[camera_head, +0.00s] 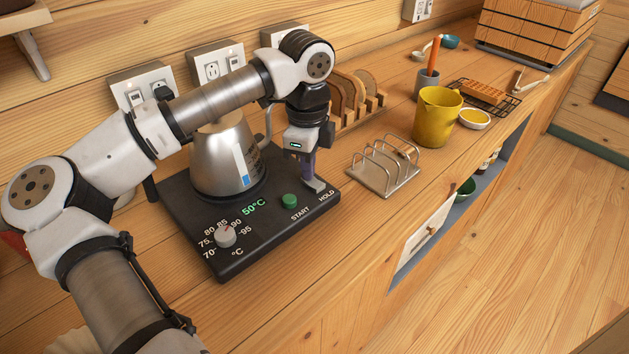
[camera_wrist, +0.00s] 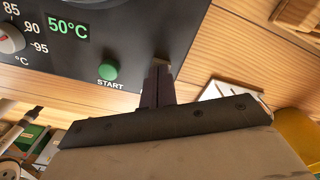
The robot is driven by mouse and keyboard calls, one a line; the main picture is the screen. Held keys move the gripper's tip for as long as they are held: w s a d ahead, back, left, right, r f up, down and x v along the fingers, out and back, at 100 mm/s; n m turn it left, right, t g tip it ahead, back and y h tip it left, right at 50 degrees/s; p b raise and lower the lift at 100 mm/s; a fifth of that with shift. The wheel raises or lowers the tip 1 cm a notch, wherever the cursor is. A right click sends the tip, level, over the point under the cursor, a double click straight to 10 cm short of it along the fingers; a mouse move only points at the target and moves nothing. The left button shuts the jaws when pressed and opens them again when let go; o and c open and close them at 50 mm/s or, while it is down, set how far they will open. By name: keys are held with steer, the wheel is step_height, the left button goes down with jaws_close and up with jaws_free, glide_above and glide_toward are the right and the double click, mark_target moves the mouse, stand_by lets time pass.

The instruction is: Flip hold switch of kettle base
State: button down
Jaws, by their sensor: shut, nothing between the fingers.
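The black kettle base (camera_head: 262,238) lies on the wooden counter, with a temperature dial (camera_head: 224,236), a green 50°C display and a green START button (camera_head: 289,200). Its dark panel also fills the top left of the wrist view (camera_wrist: 140,30). A silver kettle (camera_head: 222,165) stands on the base, partly behind my arm. My gripper (camera_head: 314,183) is shut and points down at the base's right corner, by the HOLD label. In the wrist view its fingers (camera_wrist: 158,75) are together, right of the START button (camera_wrist: 108,70). The hold switch is mostly hidden by the fingertips; I cannot tell its position or whether they touch it.
A wire toast rack (camera_head: 385,170) stands close right of the base. A yellow jug (camera_head: 437,115) and a small bowl (camera_head: 474,119) are farther right. Bread slices in a wooden rack (camera_head: 352,98) stand behind my gripper. Wall sockets (camera_head: 215,67) line the back.

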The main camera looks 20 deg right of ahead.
steer(key=shift+r+p, duration=1.75)
steer(key=shift+r, duration=1.7)
steer(key=shift+f, duration=0.1)
